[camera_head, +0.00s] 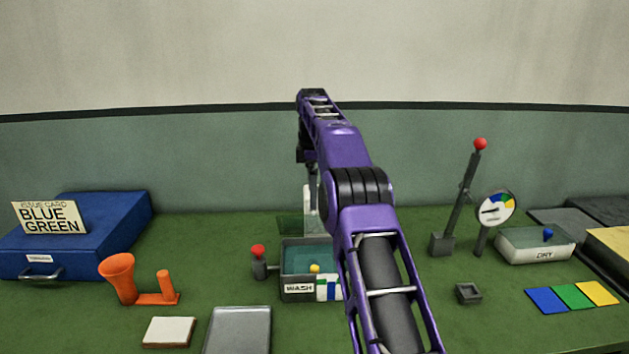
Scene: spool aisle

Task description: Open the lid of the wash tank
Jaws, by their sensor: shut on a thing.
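The wash tank (298,291) is a grey box labelled WASH, with a teal inside showing from above. A translucent green panel, which looks like its lid (289,224), shows at the tank's back edge, seemingly raised. My gripper (312,226) is at this panel, behind the tank, and is shut on it. The fingertips are small and their exact contact is hard to see. A yellow knob (314,268) shows near the tank's front edge. My purple arm hides the tank's right side.
A red-knobbed lever (259,262) stands left of the tank, and an orange funnel stand (119,278) further left. A grey tray (239,330) lies in front. At right are a tall red-tipped lever (460,205), a gauge (495,209) and the DRY box (520,250).

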